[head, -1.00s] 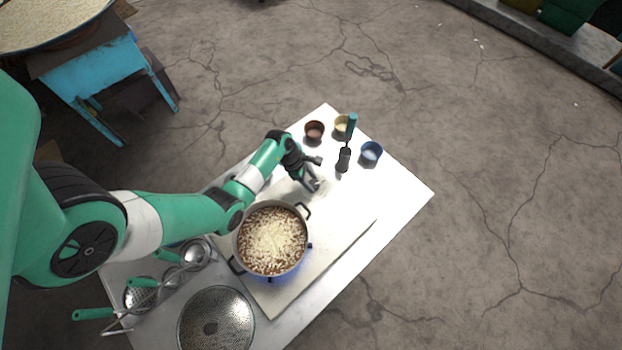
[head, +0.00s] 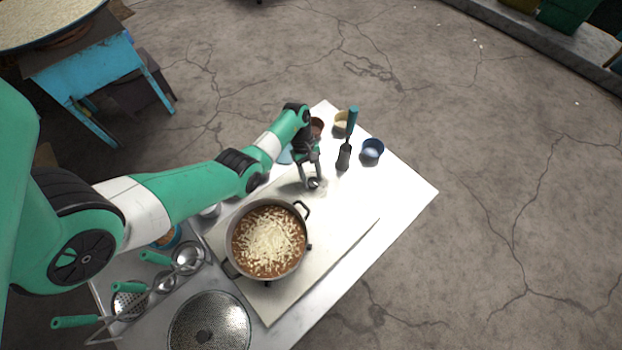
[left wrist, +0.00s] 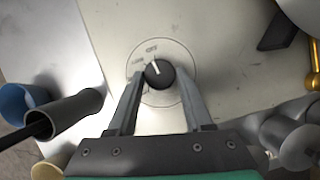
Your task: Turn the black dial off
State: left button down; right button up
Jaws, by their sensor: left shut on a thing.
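The black dial (left wrist: 160,72) sits on a pale round plate on the stove top, with its white mark pointing up toward the OFF label. My left gripper (left wrist: 161,84) is shut on the dial, one finger on each side. In the head view my left gripper (head: 311,184) reaches down to the dial, which it largely hides. The pot (head: 268,240) of brown food topped with pale shreds stands on the stove plate (head: 335,225), and no blue glow shows beneath it. My right gripper is not in view.
A teal-handled utensil (head: 352,122) stands in a dark holder (head: 343,158) beyond the gripper. A blue cup (head: 372,149) and a yellow cup (head: 342,121) are close by. Ladles (head: 188,257) and a round metal lid (head: 209,325) lie at the lower left.

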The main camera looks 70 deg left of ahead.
pick_arm(q)
jog(key=shift+w+m+g+b, duration=0.1)
jog(key=shift+m+g+b, duration=0.35)
jog(key=shift+m, duration=0.35)
jog(key=shift+c, duration=1.5)
grip_release()
jog(key=p+v, duration=0.2)
jog(key=v, duration=0.9)
jog(key=shift+r, duration=0.35)
